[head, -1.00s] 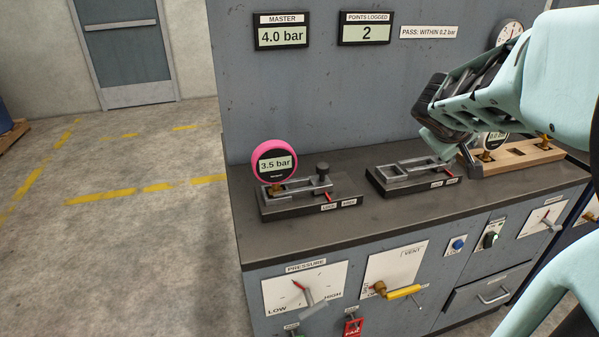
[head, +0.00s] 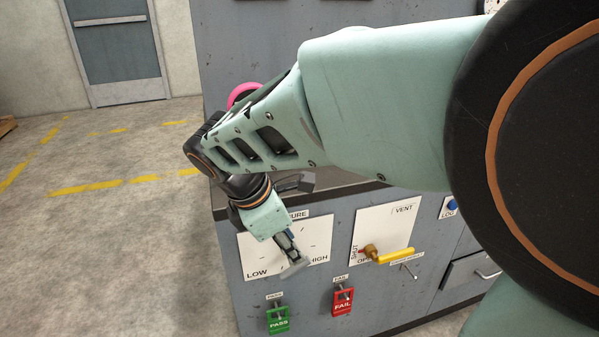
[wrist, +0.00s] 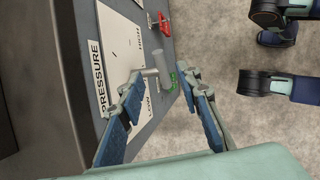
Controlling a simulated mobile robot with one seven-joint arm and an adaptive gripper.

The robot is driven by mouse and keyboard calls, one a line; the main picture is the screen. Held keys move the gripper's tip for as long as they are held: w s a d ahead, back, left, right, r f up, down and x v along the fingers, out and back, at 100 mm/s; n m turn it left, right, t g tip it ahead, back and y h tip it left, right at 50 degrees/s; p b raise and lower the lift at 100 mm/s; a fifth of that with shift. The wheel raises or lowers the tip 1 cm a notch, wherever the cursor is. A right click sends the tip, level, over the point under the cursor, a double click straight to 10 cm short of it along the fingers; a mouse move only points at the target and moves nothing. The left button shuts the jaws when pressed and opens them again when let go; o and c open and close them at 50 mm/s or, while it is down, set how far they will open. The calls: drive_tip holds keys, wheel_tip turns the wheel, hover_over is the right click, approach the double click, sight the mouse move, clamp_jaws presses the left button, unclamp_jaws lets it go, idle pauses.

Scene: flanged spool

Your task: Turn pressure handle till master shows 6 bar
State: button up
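The pressure handle is a grey bar (head: 295,270) on the white PRESSURE plate (head: 258,262) on the bench front, low in the head view. My gripper (head: 287,248) points down at it, its fingers small and partly hidden there. In the wrist view my gripper (wrist: 160,78) is open, with blue-padded fingers on either side of the grey handle (wrist: 163,65). The handle shows between the fingertips with gaps at its sides; whether the tips reach around it in depth I cannot tell. The master display is hidden behind my arm. The pink-rimmed gauge (head: 242,92) is mostly hidden too.
The vent valve with its yellow lever (head: 393,257) is right of the pressure plate. A green PASS tag (head: 278,319) and a red FAIL tag (head: 343,301) hang below. A drawer handle (head: 488,274) is at right. Open floor lies left.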

sight(305, 262)
drive_tip(key=b+x, duration=0.4)
drive_tip(key=x, duration=0.6)
drive_tip(key=shift+d, duration=0.15)
clamp_jaws()
